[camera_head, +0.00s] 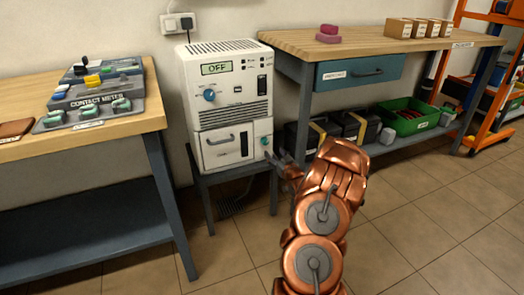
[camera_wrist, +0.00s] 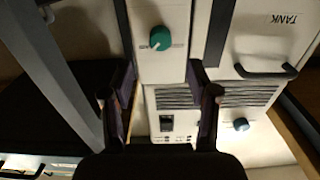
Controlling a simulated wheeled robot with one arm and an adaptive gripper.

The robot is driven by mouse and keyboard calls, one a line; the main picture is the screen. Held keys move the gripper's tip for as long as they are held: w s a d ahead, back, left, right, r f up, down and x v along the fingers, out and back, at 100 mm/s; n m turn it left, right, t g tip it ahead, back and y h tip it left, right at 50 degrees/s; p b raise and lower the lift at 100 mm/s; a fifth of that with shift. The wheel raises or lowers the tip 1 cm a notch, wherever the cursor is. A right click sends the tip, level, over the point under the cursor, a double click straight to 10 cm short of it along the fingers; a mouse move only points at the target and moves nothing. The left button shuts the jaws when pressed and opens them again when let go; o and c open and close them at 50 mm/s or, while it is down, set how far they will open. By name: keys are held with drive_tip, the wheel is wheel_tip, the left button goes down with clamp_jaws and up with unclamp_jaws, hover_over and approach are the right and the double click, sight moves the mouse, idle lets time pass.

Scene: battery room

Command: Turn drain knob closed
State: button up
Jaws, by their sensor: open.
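The drain knob (camera_head: 265,141) is a small teal dial low on the right front of a white machine (camera_head: 222,46) whose display reads OFF. In the wrist view the picture is turned over, and the teal knob (camera_wrist: 160,38) shows a pale pointer mark on its face. My gripper (camera_head: 276,157) is just in front of the machine's lower right corner. In the wrist view my gripper (camera_wrist: 162,72) is open and empty, its two fingers apart, with the knob beyond the gap between the tips. I see no contact with the knob.
A tank drawer (camera_wrist: 285,45) with a dark handle is beside the knob. A blue knob (camera_head: 209,95) is higher on the machine. A workbench (camera_head: 380,42) stands to the right, with black cases and a green crate (camera_head: 408,124) below. A table (camera_head: 153,112) stands left.

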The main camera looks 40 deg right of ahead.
sight(266, 143)
drive_tip(key=shift+b+x, duration=1.2)
drive_tip(key=shift+x, duration=2.65)
drive_tip(key=shift+c, duration=0.4)
drive_tip(key=shift+a, duration=0.1)
clamp_jaws()
